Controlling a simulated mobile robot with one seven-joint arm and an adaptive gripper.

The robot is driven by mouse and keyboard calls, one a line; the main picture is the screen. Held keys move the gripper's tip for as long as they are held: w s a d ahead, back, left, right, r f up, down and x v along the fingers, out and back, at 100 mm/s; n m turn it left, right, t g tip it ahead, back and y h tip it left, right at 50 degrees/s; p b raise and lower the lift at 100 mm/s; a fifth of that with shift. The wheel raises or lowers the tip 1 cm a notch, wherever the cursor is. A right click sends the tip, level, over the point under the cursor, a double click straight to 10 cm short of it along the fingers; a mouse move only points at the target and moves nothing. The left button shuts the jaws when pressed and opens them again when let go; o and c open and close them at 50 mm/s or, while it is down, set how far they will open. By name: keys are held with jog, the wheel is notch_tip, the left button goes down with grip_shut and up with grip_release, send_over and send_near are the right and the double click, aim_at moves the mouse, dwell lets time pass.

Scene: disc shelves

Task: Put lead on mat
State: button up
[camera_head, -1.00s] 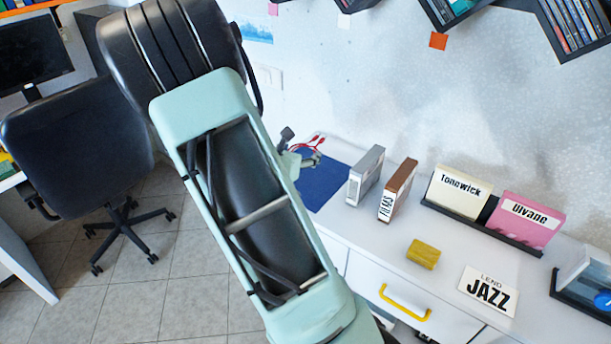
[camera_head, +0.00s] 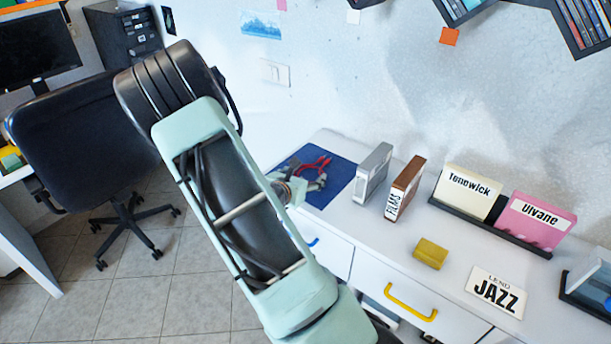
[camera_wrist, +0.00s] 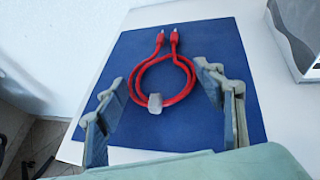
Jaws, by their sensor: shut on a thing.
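The lead (camera_wrist: 183,68) is a red looped cable with a grey tie and two plug ends. In the head view the lead (camera_head: 318,164) appears over the blue mat (camera_head: 335,186), partly behind my gripper. In the wrist view it is seen against the mat (camera_wrist: 215,40), inside its edges; whether it touches the mat is unclear. The contact points are not clear. In the head view my arm partly hides my gripper (camera_head: 297,190).
A grey case (camera_head: 373,172) and a brown case (camera_head: 405,187) stand right of the mat. A yellow block (camera_head: 430,254), a JAZZ card (camera_head: 495,292) and a rack with two labelled cases (camera_head: 490,225) lie further right. The wall (camera_head: 370,80) is behind.

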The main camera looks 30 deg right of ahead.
jog(key=shift+f, duration=0.2)
jog(key=o, duration=1.2)
jog(key=shift+r, duration=0.25)
jog(key=v, duration=1.2)
jog(key=shift+p, duration=0.35)
